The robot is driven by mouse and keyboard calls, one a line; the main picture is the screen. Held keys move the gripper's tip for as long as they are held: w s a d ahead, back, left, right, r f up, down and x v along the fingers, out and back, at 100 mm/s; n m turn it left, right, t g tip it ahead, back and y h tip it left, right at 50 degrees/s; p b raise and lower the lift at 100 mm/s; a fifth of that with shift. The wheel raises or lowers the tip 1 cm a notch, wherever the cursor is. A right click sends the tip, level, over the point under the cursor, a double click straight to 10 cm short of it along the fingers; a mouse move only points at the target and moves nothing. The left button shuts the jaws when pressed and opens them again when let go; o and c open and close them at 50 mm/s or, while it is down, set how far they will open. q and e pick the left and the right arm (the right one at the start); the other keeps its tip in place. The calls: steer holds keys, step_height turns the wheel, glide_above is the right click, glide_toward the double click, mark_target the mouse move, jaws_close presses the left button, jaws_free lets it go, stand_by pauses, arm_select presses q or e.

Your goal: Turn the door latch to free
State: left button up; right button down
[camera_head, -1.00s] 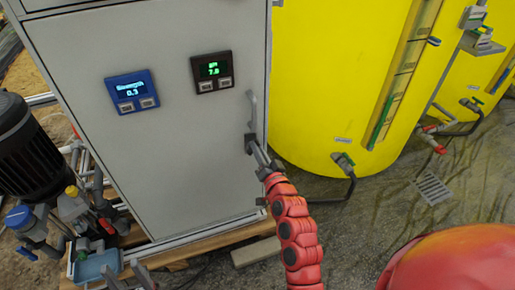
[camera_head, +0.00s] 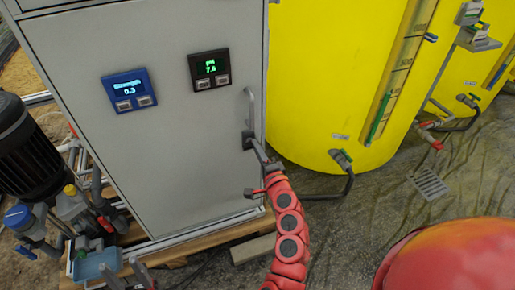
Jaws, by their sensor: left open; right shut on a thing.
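The grey cabinet door (camera_head: 185,150) is closed, as far as I can see. Near its right edge is a small dark latch (camera_head: 248,139), just below a grey vertical handle (camera_head: 251,106). My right gripper (camera_head: 254,146) is shut on the latch, reaching up from below on the red arm. Its fingers partly cover the latch, so its exact angle is hard to tell. My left gripper (camera_head: 128,275) is open and empty at the lower left, in front of the cabinet's base and well away from the latch.
The door carries a blue display (camera_head: 129,90) and a dark display (camera_head: 210,69). A large yellow tank (camera_head: 330,80) with a hose valve (camera_head: 341,157) stands right of the cabinet. A dark pump motor (camera_head: 30,150) and pipes stand left. A block (camera_head: 253,248) lies on the floor.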

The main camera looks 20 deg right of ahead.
steer(key=shift+m, duration=0.5)
steer(key=c, duration=0.9)
jaws_free()
steer(key=shift+f, duration=0.1)
steer(key=shift+s, duration=0.15)
steer(key=s, duration=1.1)
steer(key=s+p, duration=0.1)
steer(key=s, duration=0.5)
steer(key=shift+s+d, duration=0.1)
steer(key=shift+d, duration=0.2)
